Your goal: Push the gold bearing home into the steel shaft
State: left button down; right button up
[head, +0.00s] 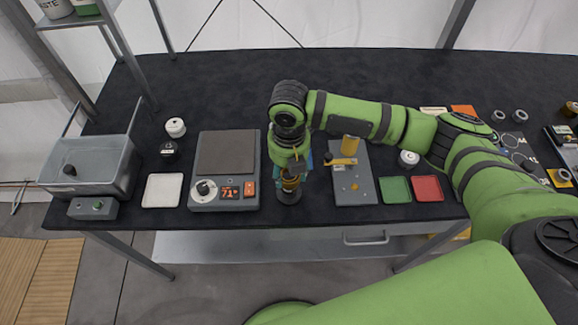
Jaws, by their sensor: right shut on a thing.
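My right gripper (290,177) points straight down near the front edge of the dark table, between the hotplate-like unit and the grey fixture plate. It is shut on a small gold piece (290,185), which looks like the gold bearing and is mostly hidden by the fingers. A dark round piece (289,198) stands directly below it. I cannot tell whether this is the steel shaft or how far the gold piece sits in it. My left gripper is not in view.
The grey plate (359,190) carries an upright gold cylinder (351,145) and clamp. The control unit (224,153) reads 71. A white tray (163,190), green tray (395,190) and red tray (427,188) line the front. A grey bath (107,167) stands left. The table's back is clear.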

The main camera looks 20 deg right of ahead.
aim_at(289, 179)
dwell(0.7)
jog(key=shift+p, duration=0.45)
jog(key=shift+p, duration=0.5)
dwell(0.8)
jog(key=shift+p, duration=0.3)
jog(key=shift+f+b, duration=0.8)
jog(key=shift+f, duration=1)
jog(key=o, duration=1.2)
jog(key=shift+r, duration=0.1)
